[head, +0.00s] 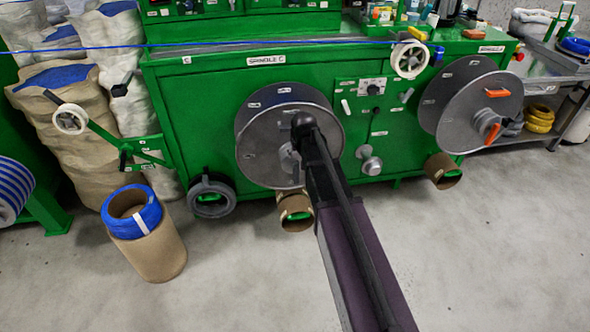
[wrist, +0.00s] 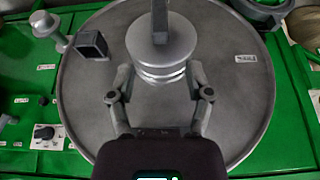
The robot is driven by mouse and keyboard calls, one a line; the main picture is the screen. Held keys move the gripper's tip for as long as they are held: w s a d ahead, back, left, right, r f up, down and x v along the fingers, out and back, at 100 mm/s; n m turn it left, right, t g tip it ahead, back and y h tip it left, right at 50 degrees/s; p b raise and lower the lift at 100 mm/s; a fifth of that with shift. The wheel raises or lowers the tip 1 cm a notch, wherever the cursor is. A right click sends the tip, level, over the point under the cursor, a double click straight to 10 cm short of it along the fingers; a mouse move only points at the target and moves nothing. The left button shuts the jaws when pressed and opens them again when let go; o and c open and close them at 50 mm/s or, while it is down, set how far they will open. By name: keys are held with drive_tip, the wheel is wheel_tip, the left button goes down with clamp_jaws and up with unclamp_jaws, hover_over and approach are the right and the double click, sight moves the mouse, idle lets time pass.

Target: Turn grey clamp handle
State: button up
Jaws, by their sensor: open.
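A large grey spool (head: 262,142) sits on the front of the green machine. It fills most of the wrist view (wrist: 235,95). At its middle is a stepped grey hub (wrist: 161,60) with a narrow dark grey bar, seemingly the clamp handle (wrist: 160,20), standing across it at the top of the wrist view. My gripper (wrist: 160,76) is open and empty, with one finger on each side of the lower hub. Contact with the hub cannot be told. In the head view my arm covers the right part of the hub, and the handle is not clear there.
A dark square-ended block (wrist: 91,44) stands out left of the hub, near a silver knob (head: 370,162). A second spool (head: 480,110) with orange handles is at right. A blue cable (head: 240,45) runs above. A cardboard drum (head: 150,245) stands on open floor.

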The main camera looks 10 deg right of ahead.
sight(296, 163)
drive_tip(key=shift+b+x, duration=3.95)
drive_tip(key=shift+x, duration=0.6)
clamp_jaws()
drive_tip(key=shift+a, duration=0.1)
